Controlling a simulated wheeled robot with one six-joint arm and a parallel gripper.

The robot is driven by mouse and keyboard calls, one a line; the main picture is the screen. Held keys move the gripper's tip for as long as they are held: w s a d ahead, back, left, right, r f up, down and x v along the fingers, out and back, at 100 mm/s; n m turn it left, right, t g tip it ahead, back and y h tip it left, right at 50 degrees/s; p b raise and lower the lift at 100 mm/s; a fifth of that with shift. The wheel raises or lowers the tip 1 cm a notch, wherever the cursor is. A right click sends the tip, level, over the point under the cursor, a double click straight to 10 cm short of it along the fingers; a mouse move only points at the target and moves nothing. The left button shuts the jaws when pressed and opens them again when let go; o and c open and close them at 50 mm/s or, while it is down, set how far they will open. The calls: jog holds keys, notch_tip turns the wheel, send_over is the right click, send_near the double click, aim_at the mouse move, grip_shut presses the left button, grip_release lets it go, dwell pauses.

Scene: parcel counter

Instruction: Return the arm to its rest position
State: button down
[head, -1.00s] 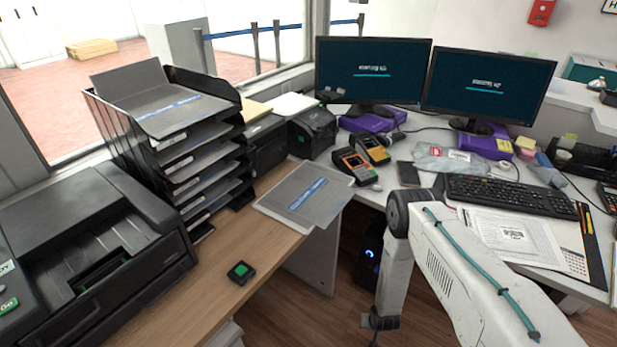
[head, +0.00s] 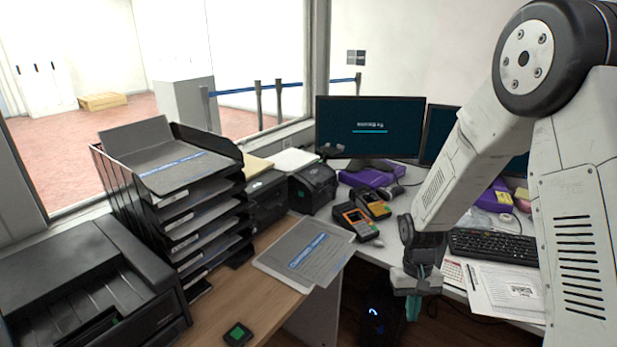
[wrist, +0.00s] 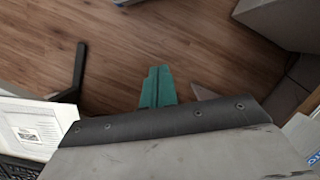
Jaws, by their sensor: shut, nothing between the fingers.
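My gripper (head: 414,300) hangs at the end of my folded arm, in front of the counter's inner edge in the head view. Its teal fingers (wrist: 158,87) show in the wrist view, pressed together and empty, over the wooden floor. My arm rises on the right of the head view and hides most of the second monitor.
A wooden counter (head: 208,318) on the left bears a grey mailer (head: 318,240), a black tray stack (head: 135,208), a printer (head: 75,275) and a green-topped button (head: 238,334). Card terminals (head: 356,222), a keyboard (head: 495,246) and a monitor (head: 365,125) stand on the desk behind my gripper.

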jog(key=s+d+r+t, duration=0.1)
jog(key=s+r+t, duration=0.1)
jog(key=s+r, duration=0.9)
jog(key=s+r+t, duration=0.2)
jog(key=s+r, duration=1)
jog(key=r, duration=0.7)
jog(key=shift+s+d+t, duration=0.2)
jog(key=shift+d+t, duration=0.1)
jog(key=shift+d, duration=0.05)
